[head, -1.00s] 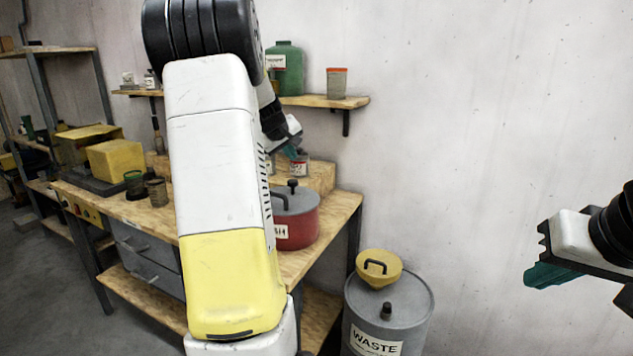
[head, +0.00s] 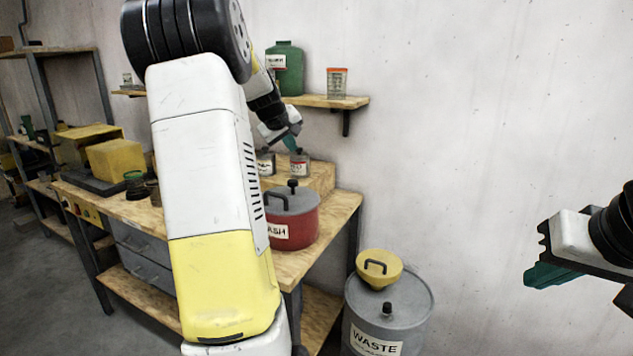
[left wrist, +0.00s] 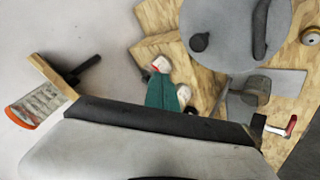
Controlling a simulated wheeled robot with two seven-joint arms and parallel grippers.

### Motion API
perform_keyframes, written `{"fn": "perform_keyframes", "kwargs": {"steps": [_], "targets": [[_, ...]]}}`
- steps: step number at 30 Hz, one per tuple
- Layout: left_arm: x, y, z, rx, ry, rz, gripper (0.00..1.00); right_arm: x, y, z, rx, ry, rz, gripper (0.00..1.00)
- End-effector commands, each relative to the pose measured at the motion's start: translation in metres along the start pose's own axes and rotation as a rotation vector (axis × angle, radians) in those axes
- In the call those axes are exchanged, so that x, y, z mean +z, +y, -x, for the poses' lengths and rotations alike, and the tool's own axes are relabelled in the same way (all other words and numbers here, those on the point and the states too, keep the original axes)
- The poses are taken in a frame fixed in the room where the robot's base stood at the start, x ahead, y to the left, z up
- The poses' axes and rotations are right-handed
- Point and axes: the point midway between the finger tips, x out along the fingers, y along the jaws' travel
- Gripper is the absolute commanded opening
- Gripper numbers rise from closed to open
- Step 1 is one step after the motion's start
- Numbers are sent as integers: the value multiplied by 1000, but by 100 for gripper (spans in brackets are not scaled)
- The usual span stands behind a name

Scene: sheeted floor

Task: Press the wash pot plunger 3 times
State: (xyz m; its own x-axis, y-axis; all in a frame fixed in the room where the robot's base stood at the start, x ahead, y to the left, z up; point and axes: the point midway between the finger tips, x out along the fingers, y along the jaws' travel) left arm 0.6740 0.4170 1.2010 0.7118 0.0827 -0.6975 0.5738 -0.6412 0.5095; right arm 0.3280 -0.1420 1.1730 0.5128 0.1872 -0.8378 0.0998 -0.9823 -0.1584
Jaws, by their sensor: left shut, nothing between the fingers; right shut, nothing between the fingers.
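The wash pot (head: 290,222) is a red pot with a grey lid, standing on the wooden bench. Its black plunger knob (head: 292,184) stands up from the lid, beside a black curved handle. In the left wrist view the grey lid (left wrist: 225,20) is at the top, with the round black knob (left wrist: 199,42) on it. My left gripper (head: 292,142) is shut and empty, above and behind the pot, apart from the plunger. Its teal fingers (left wrist: 162,92) show in the left wrist view. My right gripper (head: 543,275) is shut and empty at the far right, away from the bench.
Small labelled cans (head: 299,163) stand on a wooden riser behind the pot, below my left gripper. A wall shelf (head: 325,102) holds a green jug and a jar. A grey waste drum (head: 412,305) with a yellow funnel lid stands right of the bench.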

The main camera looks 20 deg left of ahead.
Motion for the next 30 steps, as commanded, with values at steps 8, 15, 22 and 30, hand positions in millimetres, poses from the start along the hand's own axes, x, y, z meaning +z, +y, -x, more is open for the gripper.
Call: {"fn": "perform_keyframes", "kwargs": {"steps": [8,15,22,30], "targets": [[-7,5,9,-4,5,0,0,0,0,0,0,0,0,0],[-6,5,8,-3,5,0,0,0,0,0,0,0,0,0],[2,-3,-3,-4,2,2,0,0,0,0,0,0,0,0],[21,-23,-30,-4,2,2,0,0,0,0,0,0,0,0]]}}
